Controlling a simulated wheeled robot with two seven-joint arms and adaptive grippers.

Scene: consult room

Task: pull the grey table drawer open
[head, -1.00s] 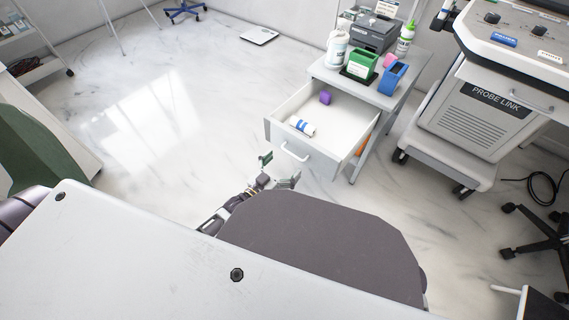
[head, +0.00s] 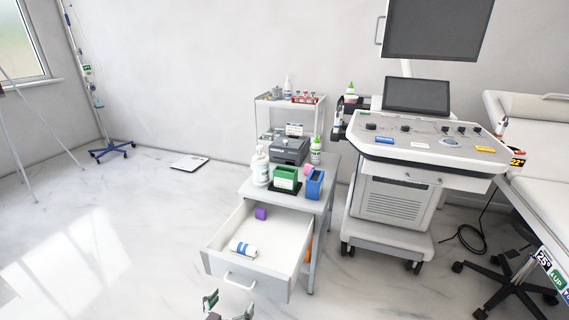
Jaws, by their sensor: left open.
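The grey table (head: 326,199) stands in the middle of the head view. Its drawer (head: 220,265) is pulled well out toward me, and its inside shows. The white bar handle (head: 240,284) is on the drawer front. My left gripper (head: 229,306) is at the bottom edge of the view, just in front of and below the handle. Its fingers are apart with nothing seen between them. The rest of it is cut off by the frame. My right gripper is not in view.
On the table top stand a white bottle (head: 260,166), a green box (head: 285,179), a blue box (head: 314,184) and a grey device (head: 288,149). An ultrasound cart (head: 394,202) stands close on the right.

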